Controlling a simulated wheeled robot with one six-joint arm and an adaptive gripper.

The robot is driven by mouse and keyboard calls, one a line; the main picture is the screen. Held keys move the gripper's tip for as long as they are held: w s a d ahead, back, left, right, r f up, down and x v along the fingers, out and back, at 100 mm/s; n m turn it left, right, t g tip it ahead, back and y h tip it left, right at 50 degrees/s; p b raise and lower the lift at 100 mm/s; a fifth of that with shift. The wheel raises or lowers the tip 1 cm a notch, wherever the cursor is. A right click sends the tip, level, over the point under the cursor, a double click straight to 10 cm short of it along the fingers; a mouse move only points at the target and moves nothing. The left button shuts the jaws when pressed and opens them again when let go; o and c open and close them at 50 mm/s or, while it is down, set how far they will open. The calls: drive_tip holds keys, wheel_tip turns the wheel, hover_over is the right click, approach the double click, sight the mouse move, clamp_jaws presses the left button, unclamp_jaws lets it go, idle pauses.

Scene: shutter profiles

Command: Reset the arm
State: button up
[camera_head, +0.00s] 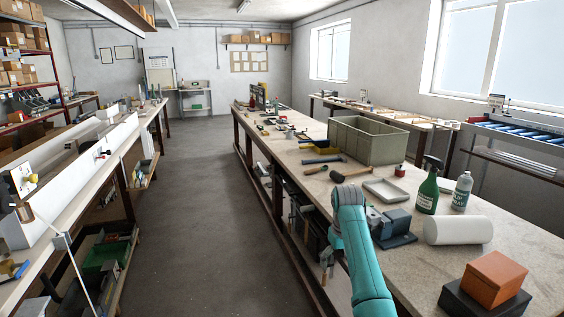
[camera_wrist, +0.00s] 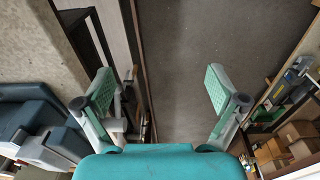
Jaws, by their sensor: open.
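My gripper shows in the wrist view (camera_wrist: 160,95), with its two green-padded fingers spread wide apart and nothing between them. Below the fingers lies the grey floor beside a bench edge. In the head view my teal arm (camera_head: 360,250) rises in front of the near edge of the right workbench (camera_head: 480,260). My gripper cannot be made out in the head view.
A blue-grey vise (camera_head: 392,226) stands on the workbench right beside my arm. Past it are a grey tray (camera_head: 385,191), a green spray bottle (camera_head: 428,188), a white roll (camera_head: 458,230) and a large crate (camera_head: 366,140). The floor aisle (camera_head: 205,200) to the left is clear.

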drive_tip(key=s+f+t, duration=0.2)
drive_tip(key=s+f, duration=0.4)
drive_tip(key=f, duration=0.7)
drive_tip(key=s+f+t, duration=0.2)
drive_tip(key=s+f, duration=0.3)
drive_tip(key=f, duration=0.8)
drive_tip(key=s+f+m+t, duration=0.15)
drive_tip(key=s+f, duration=0.35)
drive_tip(key=s, duration=0.5)
drive_tip(key=s+f+t, duration=0.2)
drive_tip(key=s+f, duration=0.3)
drive_tip(key=s, duration=0.5)
drive_tip(key=s+d+r+t, duration=0.1)
drive_tip(key=s+r, duration=0.3)
drive_tip(key=s, duration=0.7)
drive_tip(key=s+r+t, duration=0.2)
drive_tip(key=s+r, duration=0.2)
drive_tip(key=s, duration=0.7)
drive_tip(key=s+r+m+t, duration=0.1)
drive_tip(key=s+r, duration=0.6)
drive_tip(key=r, duration=0.4)
drive_tip(key=s+r+m+t, duration=0.1)
drive_tip(key=s+r+t, duration=0.1)
drive_tip(key=s+r, duration=0.5)
wheel_tip(320, 180, up, 4)
drive_tip(key=shift+s+f, duration=0.1)
drive_tip(key=shift+s, duration=0.1)
